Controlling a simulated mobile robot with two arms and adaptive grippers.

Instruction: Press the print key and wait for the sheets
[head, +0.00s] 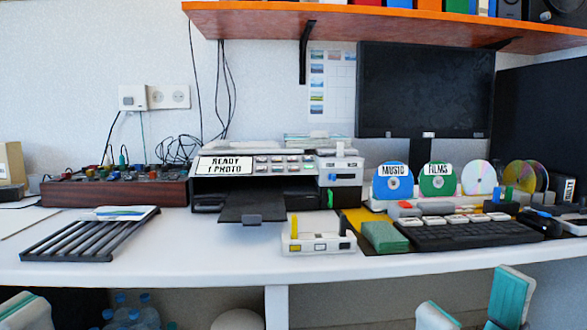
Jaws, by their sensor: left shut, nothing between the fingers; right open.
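The printer (270,187) stands at the back middle of the white desk. Its display (224,165) reads "READY" with a line like "1 PHOTO" below. Beside the display is a panel of several small keys (283,165); I cannot read which is the print key. The dark output tray (252,208) sticks out in front, with no sheets visible on it. My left gripper (24,309), white with teal pads, is shut and empty at the bottom left corner. My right gripper (470,306) is open and empty at the bottom right, its fingers apart. Both are well away from the printer.
A white device with yellow and black posts (318,243) stands before the printer. A slatted rack (85,238) and mixer (115,192) are left. Keyboard (468,232), green block (384,237) and disc stands are right. An orange shelf (400,22) hangs above.

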